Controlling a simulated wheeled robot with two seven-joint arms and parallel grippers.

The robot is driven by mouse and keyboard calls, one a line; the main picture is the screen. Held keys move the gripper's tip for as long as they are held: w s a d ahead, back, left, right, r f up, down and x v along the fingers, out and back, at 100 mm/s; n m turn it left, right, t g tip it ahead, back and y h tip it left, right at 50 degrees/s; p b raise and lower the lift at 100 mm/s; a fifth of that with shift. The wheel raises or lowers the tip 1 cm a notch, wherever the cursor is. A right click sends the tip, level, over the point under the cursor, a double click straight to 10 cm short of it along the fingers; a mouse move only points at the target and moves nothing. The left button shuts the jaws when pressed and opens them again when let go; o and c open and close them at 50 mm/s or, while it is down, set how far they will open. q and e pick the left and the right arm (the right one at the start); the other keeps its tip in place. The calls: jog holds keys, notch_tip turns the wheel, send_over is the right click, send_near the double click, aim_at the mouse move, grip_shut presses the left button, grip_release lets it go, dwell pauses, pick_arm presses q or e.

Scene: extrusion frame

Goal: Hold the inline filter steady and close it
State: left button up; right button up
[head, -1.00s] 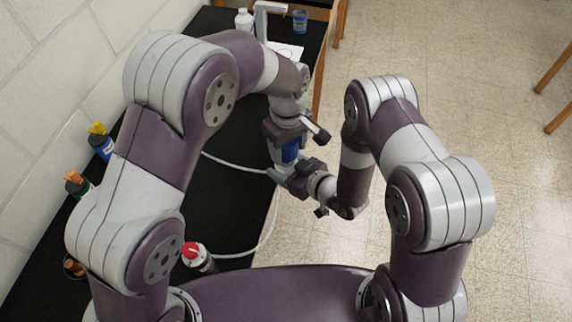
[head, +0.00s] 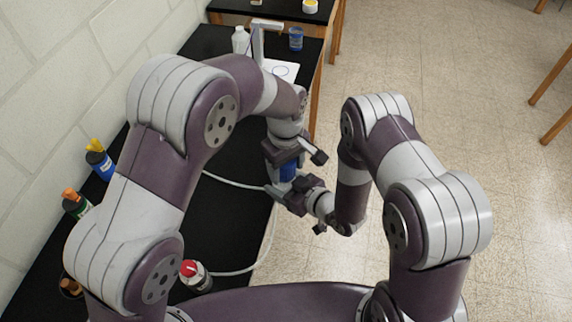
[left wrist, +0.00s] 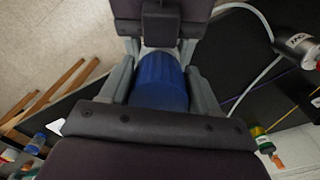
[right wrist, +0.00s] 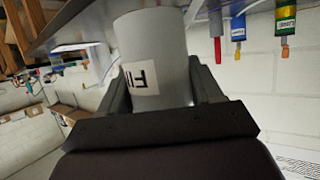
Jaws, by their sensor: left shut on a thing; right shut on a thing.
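The inline filter shows between my two grippers over the bench's right edge; its blue part (head: 288,172) is visible in the head view. My left gripper (head: 286,166) comes from above and is shut on this blue ribbed part (left wrist: 160,82), which fills the space between its fingers in the left wrist view. My right gripper (head: 284,191) is just below, shut on the filter's pale grey cylinder (right wrist: 152,45), which bears a white label with black marks. The grippers hide the joint between the two parts, so I cannot tell how closely they meet.
A white hose (head: 232,183) curves over the black bench (head: 225,215). A red-topped container (head: 195,275) stands near my base. Bottles with yellow (head: 98,158) and orange (head: 75,202) tops stand along the wall. A white bottle (head: 240,40) and blue jar (head: 296,39) are at the far end.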

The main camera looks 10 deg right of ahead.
pick_arm(q)
jog(key=shift+f, duration=0.75)
jog(key=shift+f, duration=0.55)
jog(key=m, duration=0.3)
jog(key=shift+s+a, duration=0.1)
jog(key=o, duration=1)
jog(key=shift+r, duration=2.3)
jog(key=shift+c, duration=0.3)
